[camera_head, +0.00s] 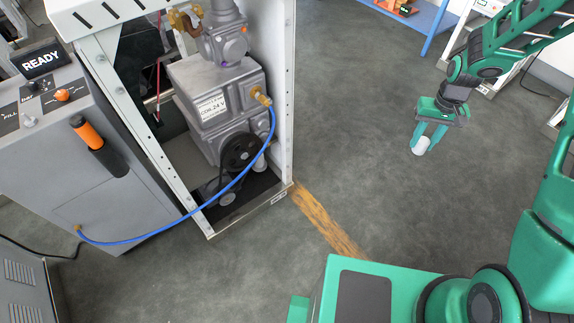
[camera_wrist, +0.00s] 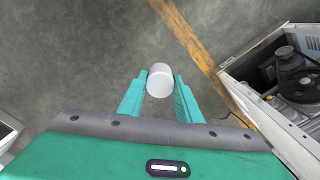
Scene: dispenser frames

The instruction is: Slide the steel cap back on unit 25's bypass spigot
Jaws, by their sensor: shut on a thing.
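My gripper (camera_head: 426,137) hangs at the right over open floor in the head view, fingers down. It is shut on a pale, round cap (camera_head: 421,147). In the wrist view the cap (camera_wrist: 159,80) sits between the two teal fingertips, its smooth light grey end showing. The open white dispenser frame (camera_head: 292,95) stands well to the left of my gripper. Inside are a grey pump body (camera_head: 215,85), a black pulley (camera_head: 241,153) and a brass fitting (camera_head: 261,96). I cannot tell which part is the bypass spigot, and no unit number is readable.
A blue hose (camera_head: 228,190) arcs from the brass fitting across the frame's open front to a grey cabinet (camera_head: 70,150) marked READY. A worn yellow floor line (camera_head: 325,220) runs beside the frame. The floor between the frame and my gripper is clear.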

